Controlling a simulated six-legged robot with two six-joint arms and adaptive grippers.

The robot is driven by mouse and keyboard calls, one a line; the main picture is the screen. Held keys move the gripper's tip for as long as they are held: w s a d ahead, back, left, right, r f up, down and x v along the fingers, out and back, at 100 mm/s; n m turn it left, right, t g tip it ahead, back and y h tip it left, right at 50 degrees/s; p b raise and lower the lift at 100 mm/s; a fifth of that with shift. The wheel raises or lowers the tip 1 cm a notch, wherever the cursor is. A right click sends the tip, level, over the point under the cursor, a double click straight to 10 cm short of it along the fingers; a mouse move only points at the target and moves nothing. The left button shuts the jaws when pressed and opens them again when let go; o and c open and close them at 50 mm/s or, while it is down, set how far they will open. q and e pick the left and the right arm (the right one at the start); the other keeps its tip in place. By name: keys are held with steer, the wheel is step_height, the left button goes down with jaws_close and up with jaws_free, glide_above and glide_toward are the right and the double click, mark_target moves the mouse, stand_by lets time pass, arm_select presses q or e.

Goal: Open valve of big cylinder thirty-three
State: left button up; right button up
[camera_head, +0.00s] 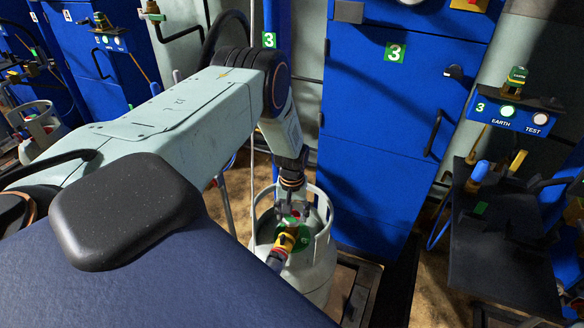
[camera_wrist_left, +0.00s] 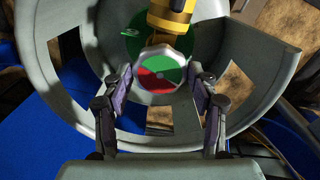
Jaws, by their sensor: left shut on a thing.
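The big cylinder (camera_head: 315,270) is pale grey-green with a ring-shaped guard collar (camera_head: 325,213), standing in front of the blue cabinet marked 3. Its valve handwheel (camera_wrist_left: 160,76) shows a half green, half red top in the left wrist view. A yellow connector (camera_head: 287,240) with a green disc joins the valve; it also shows in the left wrist view (camera_wrist_left: 170,14). My left gripper (camera_wrist_left: 160,88) reaches down inside the collar, shut on the valve handwheel with one finger at each side. In the head view my left gripper (camera_head: 294,208) partly hides the handwheel. My right gripper is not in view.
A blue cabinet (camera_head: 375,120) with a green 3 label stands right behind the cylinder. At the right are a control box with EARTH and TEST lights (camera_head: 515,117) and a dark shelf (camera_head: 500,245). Another cylinder (camera_head: 40,130) stands at the far left. The collar surrounds my gripper closely.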

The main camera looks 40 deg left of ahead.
mark_target(292, 217)
arm_select(q)
steer(key=shift+s+f+n, duration=0.1)
steer(key=shift+s+n, duration=0.05)
steer(key=shift+n, duration=0.75)
steer(key=shift+d, duration=0.1)
steer(key=o, duration=1.1)
steer(key=shift+o, duration=0.2)
steer(key=shift+w+r, duration=0.25)
steer(key=shift+r, duration=0.25)
step_height(292, 217, up, 11)
steer(key=shift+s, duration=0.15)
